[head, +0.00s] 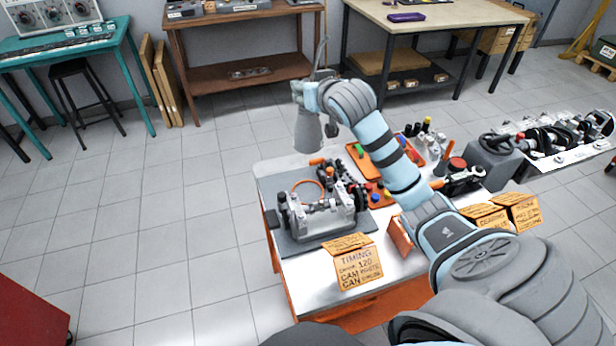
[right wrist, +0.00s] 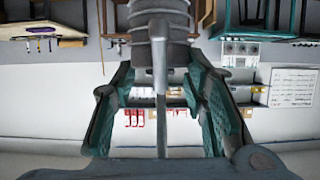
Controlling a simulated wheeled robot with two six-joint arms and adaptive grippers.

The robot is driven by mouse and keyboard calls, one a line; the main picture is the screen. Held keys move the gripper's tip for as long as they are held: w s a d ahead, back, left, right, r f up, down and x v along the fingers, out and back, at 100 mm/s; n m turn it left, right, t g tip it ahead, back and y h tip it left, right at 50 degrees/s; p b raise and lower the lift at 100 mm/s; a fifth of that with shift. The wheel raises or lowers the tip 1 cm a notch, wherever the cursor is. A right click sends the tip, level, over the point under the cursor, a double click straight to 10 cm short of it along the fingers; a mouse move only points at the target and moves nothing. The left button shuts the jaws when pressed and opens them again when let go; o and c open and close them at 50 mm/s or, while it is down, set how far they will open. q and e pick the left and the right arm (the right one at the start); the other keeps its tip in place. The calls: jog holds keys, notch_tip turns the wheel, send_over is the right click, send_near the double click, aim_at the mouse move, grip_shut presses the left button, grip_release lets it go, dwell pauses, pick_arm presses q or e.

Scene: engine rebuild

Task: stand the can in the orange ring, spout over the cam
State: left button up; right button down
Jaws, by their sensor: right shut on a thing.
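My right gripper (head: 322,98) is shut on the can. In the right wrist view the can (right wrist: 158,45) stands between the teal fingers of the right gripper (right wrist: 160,115). The orange ring (head: 307,181) is at the left of the table, by the grey engine block (head: 322,220), below and apart from the can. The cam is hard to pick out among the dark parts at the block. My left gripper is out of view.
An orange tray (head: 362,160) with small coloured parts lies behind the block. A timing card (head: 358,268) stands at the table's front. Bottles and a red-topped tin (head: 456,166) stand to the right. The floor left of the table is clear.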

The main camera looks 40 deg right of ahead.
notch_tip(320, 180, down, 20)
jog(key=b, duration=0.2)
jog(key=shift+r, duration=0.15)
jog(key=c, duration=1)
grip_release()
jog(key=shift+o, duration=0.2)
jog(key=shift+s, duration=0.1)
jog(key=p+v, duration=0.1)
jog(key=v, duration=1.1)
